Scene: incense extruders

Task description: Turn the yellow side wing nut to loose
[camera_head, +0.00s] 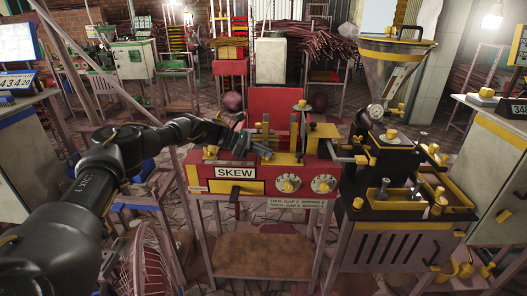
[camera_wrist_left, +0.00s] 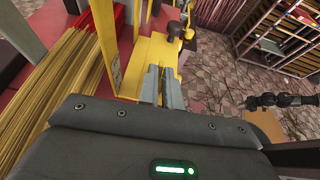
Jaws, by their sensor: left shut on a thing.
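My left gripper (camera_head: 262,151) reaches in from the left over the red machine marked SKEW (camera_head: 235,185). In the left wrist view its two grey fingers (camera_wrist_left: 161,88) are close together against a yellow block (camera_wrist_left: 150,55). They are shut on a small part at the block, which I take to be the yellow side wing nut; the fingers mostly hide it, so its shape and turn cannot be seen. My right gripper is not in view.
Bundles of yellow sticks with red ends (camera_wrist_left: 72,85) lie close on the left in the left wrist view. A yellow upright (camera_wrist_left: 107,40) stands beside the fingers. A black and yellow machine (camera_head: 400,165) stands on the right, with a hopper (camera_head: 395,50) behind it.

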